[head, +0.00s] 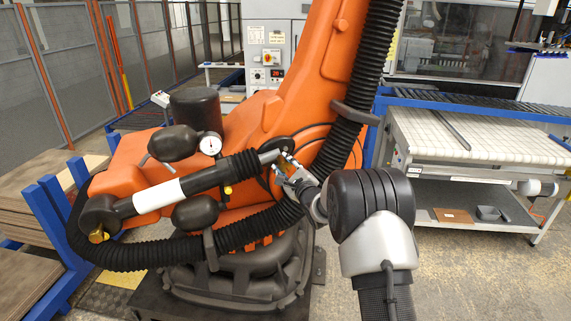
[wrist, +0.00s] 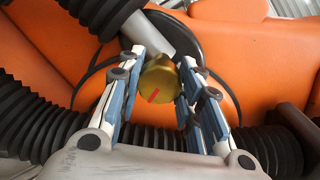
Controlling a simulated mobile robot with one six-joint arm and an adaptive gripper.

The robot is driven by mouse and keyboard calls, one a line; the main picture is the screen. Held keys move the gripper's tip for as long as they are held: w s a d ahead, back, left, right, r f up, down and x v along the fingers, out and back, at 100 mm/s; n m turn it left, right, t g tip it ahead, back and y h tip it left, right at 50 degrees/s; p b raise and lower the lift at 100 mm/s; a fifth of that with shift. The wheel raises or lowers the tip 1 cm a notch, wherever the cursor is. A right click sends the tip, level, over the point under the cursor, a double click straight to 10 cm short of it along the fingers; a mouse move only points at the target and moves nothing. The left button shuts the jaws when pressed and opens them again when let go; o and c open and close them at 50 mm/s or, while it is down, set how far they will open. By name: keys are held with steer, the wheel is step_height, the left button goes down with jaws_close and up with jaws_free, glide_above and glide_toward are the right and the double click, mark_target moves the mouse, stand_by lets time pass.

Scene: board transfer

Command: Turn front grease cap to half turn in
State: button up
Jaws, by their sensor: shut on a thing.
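A round brass grease cap (wrist: 161,84) with a short red line sits in the middle of the wrist view. The line slants from lower left to upper right. My gripper (wrist: 160,76) is shut on this cap, one finger on each side. In the head view my gripper (head: 284,161) is at the rod end of the balancing cylinder (head: 205,180) on the orange robot, and its fingers mostly hide the cap there. A second brass cap (head: 98,236) shows at the cylinder's lower left end, away from my gripper.
A black ribbed hose (head: 150,252) curves below the cylinder, and another runs up the orange arm (head: 335,45). A pressure gauge (head: 210,144) and dark rounded canisters stand left of my gripper. A white-topped conveyor (head: 480,140) is at right. Stacked boards (head: 25,195) lie at left.

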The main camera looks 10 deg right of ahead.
steer(key=shift+r+m+p, duration=0.15)
steer(key=shift+m+p, duration=0.5)
steer(key=shift+m, duration=0.15)
steer(key=m+p, duration=0.1)
steer(key=p, duration=0.2)
steer(key=shift+r, duration=0.1)
steer(key=m+p, duration=0.1)
steer(key=p, duration=0.3)
steer(key=m+p, duration=0.1)
steer(key=p, duration=0.2)
steer(key=shift+f+m+p, duration=0.2)
steer(key=shift+m+p, duration=0.2)
steer(key=shift+p, duration=1.2)
steer(key=o, duration=1.1)
steer(key=shift+s+f, duration=0.1)
